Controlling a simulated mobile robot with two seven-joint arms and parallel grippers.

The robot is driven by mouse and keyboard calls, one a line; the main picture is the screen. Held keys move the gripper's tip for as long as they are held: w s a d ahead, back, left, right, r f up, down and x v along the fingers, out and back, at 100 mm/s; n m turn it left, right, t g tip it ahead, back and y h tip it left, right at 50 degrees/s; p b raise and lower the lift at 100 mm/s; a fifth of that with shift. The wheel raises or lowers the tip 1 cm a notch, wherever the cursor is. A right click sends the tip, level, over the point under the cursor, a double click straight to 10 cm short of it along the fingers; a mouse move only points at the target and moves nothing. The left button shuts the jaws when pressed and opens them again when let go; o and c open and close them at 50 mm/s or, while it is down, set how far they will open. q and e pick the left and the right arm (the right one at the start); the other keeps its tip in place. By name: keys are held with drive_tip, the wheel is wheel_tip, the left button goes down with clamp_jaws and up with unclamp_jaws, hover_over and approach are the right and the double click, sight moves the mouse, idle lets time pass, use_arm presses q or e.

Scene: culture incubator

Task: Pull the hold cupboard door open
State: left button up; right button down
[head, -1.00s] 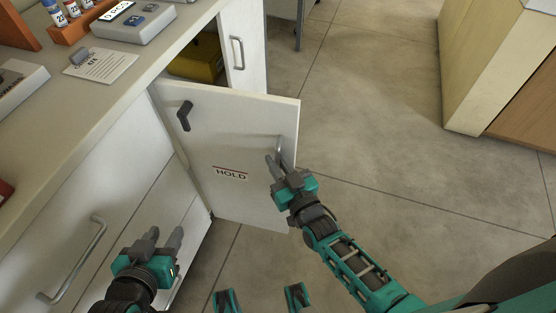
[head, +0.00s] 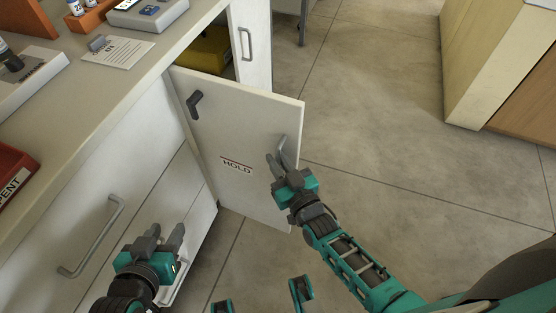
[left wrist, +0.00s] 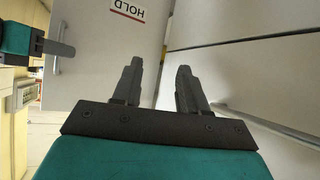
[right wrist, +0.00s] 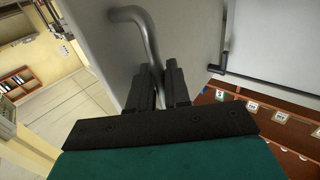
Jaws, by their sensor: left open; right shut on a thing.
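The hold cupboard door (head: 222,128) stands swung out from the white cabinet, with a red-lined HOLD label (head: 236,166) on its face. A dark latch lever (head: 194,103) sits near its upper left corner. My right gripper (head: 277,168) is shut on the door's grey bar handle (head: 284,148); the right wrist view also shows the handle (right wrist: 148,38) running down between the fingers. My left gripper (head: 165,238) is open and empty, in front of the lower drawers. In the left wrist view, the door (left wrist: 95,60) is beyond its open fingers (left wrist: 157,85).
A yellow box (head: 208,54) sits inside the open cupboard. The counter (head: 90,105) above holds a card (head: 118,52), a scale-like device and a red bin (head: 12,178). A drawer handle (head: 92,238) juts out at left. The floor (head: 380,150) to the right is clear.

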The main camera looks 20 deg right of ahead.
drive_tip(key=c, duration=1.3)
unclamp_jaws()
drive_tip(key=shift+c, duration=0.2)
use_arm(q)
drive_tip(key=shift+s+a+r+p, duration=0.25)
drive_tip(key=shift+a+p, duration=0.25)
drive_tip(key=shift+p, duration=0.4)
use_arm(e)
drive_tip(key=v, duration=1.3)
use_arm(q)
drive_tip(key=shift+w, duration=0.1)
drive_tip(key=shift+d+r, duration=0.1)
